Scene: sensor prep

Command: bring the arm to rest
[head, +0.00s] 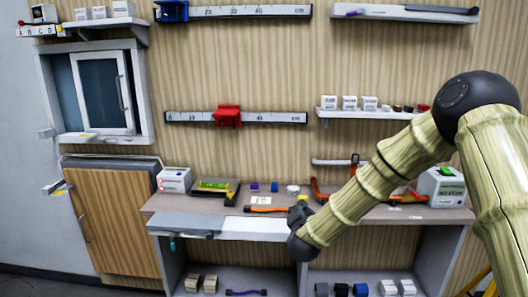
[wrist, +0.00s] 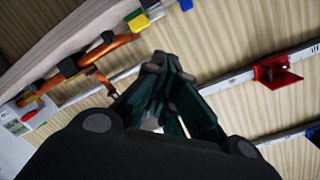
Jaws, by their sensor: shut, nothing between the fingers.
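My gripper (wrist: 170,68) shows in the wrist view with its dark green fingers drawn together and nothing between them. Behind it are the wood-grain wall and the measuring rails. In the head view my arm reaches from the right side down to the workbench (head: 178,206). Its dark lower joint is in front of the bench's front edge. The gripper itself cannot be made out clearly there.
A red slider (head: 227,116) sits on the lower wall rail (head: 185,118); it also shows in the wrist view (wrist: 275,72). An orange-handled tool (head: 266,209), a green-topped box (head: 441,186) and small blocks lie on the bench. A shelf (head: 330,114) holds white boxes. A wooden cabinet (head: 112,222) stands left.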

